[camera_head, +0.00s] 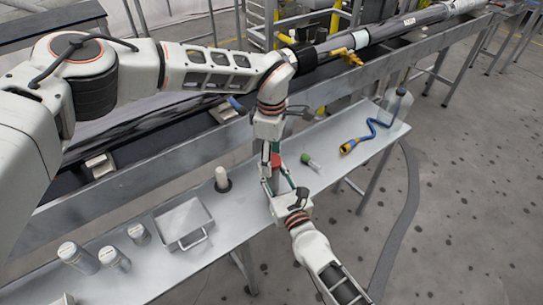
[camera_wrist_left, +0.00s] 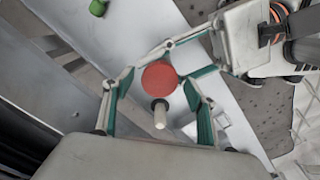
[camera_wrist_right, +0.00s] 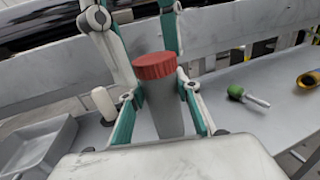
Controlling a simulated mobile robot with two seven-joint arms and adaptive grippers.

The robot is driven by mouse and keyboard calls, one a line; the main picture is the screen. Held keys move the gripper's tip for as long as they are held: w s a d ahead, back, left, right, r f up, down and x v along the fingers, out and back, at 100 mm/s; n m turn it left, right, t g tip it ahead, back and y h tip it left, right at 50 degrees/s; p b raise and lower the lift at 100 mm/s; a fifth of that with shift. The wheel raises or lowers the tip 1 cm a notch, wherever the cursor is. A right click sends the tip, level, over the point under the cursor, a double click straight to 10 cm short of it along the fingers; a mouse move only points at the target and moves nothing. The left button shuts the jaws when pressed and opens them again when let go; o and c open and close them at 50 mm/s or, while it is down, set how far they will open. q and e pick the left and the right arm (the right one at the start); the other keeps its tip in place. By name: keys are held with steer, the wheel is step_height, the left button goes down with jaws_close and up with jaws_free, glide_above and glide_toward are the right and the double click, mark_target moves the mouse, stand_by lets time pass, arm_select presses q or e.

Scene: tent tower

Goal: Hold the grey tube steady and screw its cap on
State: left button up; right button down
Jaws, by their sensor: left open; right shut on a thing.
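The grey tube (camera_wrist_right: 166,112) stands upright in the right wrist view, with the red cap (camera_wrist_right: 155,66) on its top. I cannot tell whether the cap is threaded on. My right gripper (camera_wrist_right: 163,108) is shut on the tube, with a green-padded finger on each side below the cap. My left gripper (camera_head: 270,168) points down from above in the head view. It is open, and its fingers lie to both sides of the cap in the left wrist view (camera_wrist_left: 159,77), apparently without gripping it. The tube's body is hidden under the cap there.
A white post (camera_head: 222,178) stands left of the grippers, beside a shallow metal tray (camera_head: 205,233). Several lidded jars (camera_head: 75,257) are further left.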

arm_select(q)
step_height(320, 180, up, 12)
stand_by(0.6)
arm_select(e)
steer(key=c, duration=1.4)
jaws_free()
steer(key=v, duration=1.2)
